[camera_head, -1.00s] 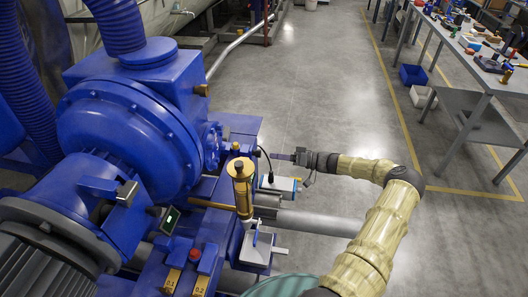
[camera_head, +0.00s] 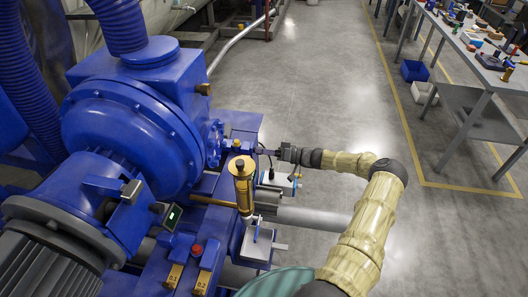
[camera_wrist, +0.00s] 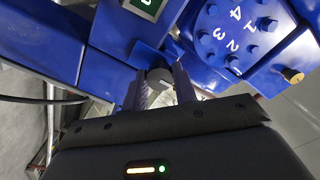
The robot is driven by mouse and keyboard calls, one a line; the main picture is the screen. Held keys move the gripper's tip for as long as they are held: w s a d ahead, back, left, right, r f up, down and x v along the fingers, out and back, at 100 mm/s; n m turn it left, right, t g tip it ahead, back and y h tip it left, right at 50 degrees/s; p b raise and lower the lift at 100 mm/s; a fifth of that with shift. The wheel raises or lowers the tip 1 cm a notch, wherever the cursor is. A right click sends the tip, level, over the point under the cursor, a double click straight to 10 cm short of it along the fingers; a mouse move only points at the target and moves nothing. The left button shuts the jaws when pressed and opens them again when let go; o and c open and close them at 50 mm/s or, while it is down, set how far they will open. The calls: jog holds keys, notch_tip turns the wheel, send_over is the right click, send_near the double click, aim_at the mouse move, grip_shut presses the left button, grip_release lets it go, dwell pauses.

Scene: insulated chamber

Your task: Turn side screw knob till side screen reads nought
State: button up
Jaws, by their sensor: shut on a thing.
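The side screw knob (camera_wrist: 160,77) is a small dark grey knob with a light mark, on a blue bracket of the machine. In the wrist view it sits between the two fingertips of my gripper (camera_wrist: 161,88), which is shut on it. In the head view my gripper (camera_head: 268,152) reaches the machine's right side, and the knob cannot be made out there. A green screen (camera_wrist: 148,5) shows at the top edge of the wrist view; it is cut off, so its reading cannot be told.
A blue flange (camera_wrist: 235,35) with bolts and white numbers is right of the knob. A brass cylinder (camera_head: 241,185) stands upright near my gripper, and another green screen (camera_head: 172,217) is on the machine.

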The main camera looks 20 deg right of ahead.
jog(key=shift+f+m+b, duration=0.1)
jog(key=shift+m+b, duration=0.35)
jog(key=shift+m, duration=0.05)
jog(key=m+b, duration=0.4)
jog(key=m, duration=0.6)
jog(key=shift+m, duration=0.4)
jog(key=o, duration=1)
jog(key=shift+d, duration=0.1)
